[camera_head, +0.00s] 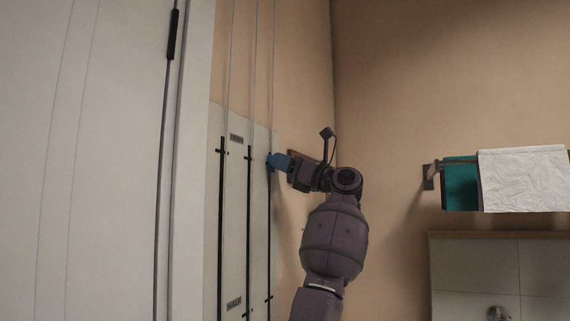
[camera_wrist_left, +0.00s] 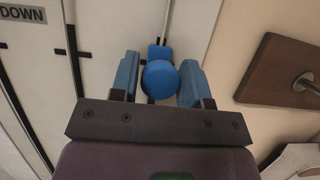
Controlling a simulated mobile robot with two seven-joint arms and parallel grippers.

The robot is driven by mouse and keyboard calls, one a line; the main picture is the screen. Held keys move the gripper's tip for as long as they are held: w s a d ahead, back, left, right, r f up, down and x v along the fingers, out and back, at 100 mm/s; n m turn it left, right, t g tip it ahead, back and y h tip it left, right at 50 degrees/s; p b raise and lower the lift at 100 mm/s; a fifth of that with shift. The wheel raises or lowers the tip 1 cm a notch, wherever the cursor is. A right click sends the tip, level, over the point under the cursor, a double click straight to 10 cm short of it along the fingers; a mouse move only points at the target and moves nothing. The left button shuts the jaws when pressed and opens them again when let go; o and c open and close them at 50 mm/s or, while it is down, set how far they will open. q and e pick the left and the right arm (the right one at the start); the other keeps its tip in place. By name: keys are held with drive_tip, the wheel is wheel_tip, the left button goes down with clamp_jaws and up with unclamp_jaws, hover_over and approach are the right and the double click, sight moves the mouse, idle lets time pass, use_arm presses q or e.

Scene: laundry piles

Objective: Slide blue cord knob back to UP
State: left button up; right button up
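The blue cord knob (camera_wrist_left: 158,80) is a round blue disc with a small blue plate behind it, on a white panel (camera_head: 233,200). It lies between the two blue fingers of my left gripper (camera_wrist_left: 158,82) in the left wrist view. The fingers are apart, with narrow gaps beside the knob, so the gripper looks open around it. In the head view my left gripper (camera_head: 274,161) is at the upper part of the right-hand black slot (camera_head: 269,230) and mostly hides the knob. A label reading DOWN (camera_wrist_left: 22,14) shows in the left wrist view. My right gripper is out of view.
Two other black slots (camera_head: 221,230) run down the panel to the left, with grey cords above. A wooden wall plate (camera_wrist_left: 284,75) is close right of the gripper in the wrist view. A towel rail with a white towel (camera_head: 522,180) and a teal towel (camera_head: 459,185) is farther right.

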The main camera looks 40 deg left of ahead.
use_arm(q)
drive_tip(key=c, duration=0.7)
clamp_jaws()
drive_tip(key=shift+f, duration=0.3)
drive_tip(key=f+b, duration=0.2)
drive_tip(key=f, duration=0.4)
drive_tip(key=f+b, duration=0.3)
drive_tip(key=f, duration=0.3)
drive_tip(key=f+b, duration=0.3)
drive_tip(key=f, duration=0.3)
drive_tip(key=shift+w+f, duration=0.15)
drive_tip(key=shift+w, duration=0.15)
wheel_tip(320, 180, down, 12)
drive_tip(key=b, duration=0.4)
drive_tip(key=shift+f, duration=0.1)
wheel_tip(320, 180, down, 36)
drive_tip(key=b, duration=1.2)
drive_tip(key=shift+s+r, duration=0.25)
drive_tip(key=shift+s, duration=0.05)
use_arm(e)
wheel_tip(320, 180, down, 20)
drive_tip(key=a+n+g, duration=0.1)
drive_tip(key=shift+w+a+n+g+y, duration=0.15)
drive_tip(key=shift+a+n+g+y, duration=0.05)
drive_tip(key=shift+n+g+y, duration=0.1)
